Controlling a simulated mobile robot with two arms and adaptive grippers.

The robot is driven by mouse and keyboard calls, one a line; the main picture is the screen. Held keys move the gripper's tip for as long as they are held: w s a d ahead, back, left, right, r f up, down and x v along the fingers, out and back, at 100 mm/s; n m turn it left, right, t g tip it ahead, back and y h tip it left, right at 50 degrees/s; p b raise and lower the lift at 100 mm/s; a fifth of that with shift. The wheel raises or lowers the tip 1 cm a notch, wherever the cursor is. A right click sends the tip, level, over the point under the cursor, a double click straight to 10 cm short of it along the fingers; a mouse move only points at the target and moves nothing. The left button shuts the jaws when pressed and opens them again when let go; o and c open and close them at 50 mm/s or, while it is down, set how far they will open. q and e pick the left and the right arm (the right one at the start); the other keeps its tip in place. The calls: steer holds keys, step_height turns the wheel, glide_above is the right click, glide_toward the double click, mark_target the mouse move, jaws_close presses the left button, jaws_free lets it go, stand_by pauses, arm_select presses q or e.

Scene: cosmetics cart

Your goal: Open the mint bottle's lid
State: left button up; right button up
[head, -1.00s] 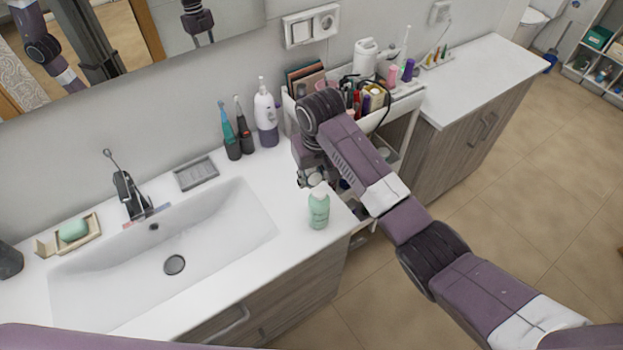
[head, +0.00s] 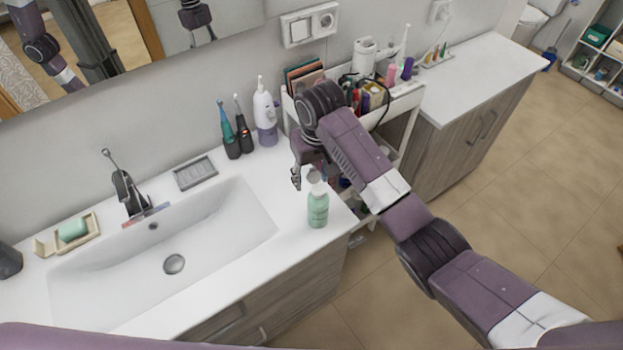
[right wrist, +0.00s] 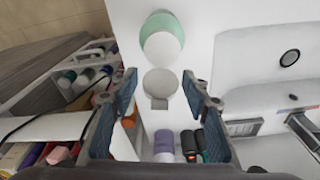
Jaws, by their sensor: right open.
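The mint bottle (head: 318,212) stands upright on the white counter, right of the basin, near the front edge. Its white top shows in the right wrist view (right wrist: 161,47). A pale round lid-like piece with a small tab (right wrist: 160,84) shows beside that top, in the gap between my right fingers; in the head view it is a greyish disc behind the bottle's top. I cannot tell whether it is hinged to the bottle. My right gripper (right wrist: 159,80) is open, its fingers apart on both sides of this piece without visible contact. My left gripper is out of view.
A cart (head: 407,100) with cosmetics stands right of the counter. Two electric toothbrushes (head: 244,132) and a white-purple dispenser (head: 265,115) stand at the wall. The basin (head: 215,230) lies left of the bottle, with a soap dish (head: 195,173) behind it.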

mark_target(314, 175)
steer(key=r, duration=0.3)
steer(key=s+r, duration=0.1)
steer(key=r, duration=0.6)
steer(key=shift+s+d+r, duration=0.15)
steer(key=shift+s+d, duration=0.05)
steer(key=shift+d, duration=0.2)
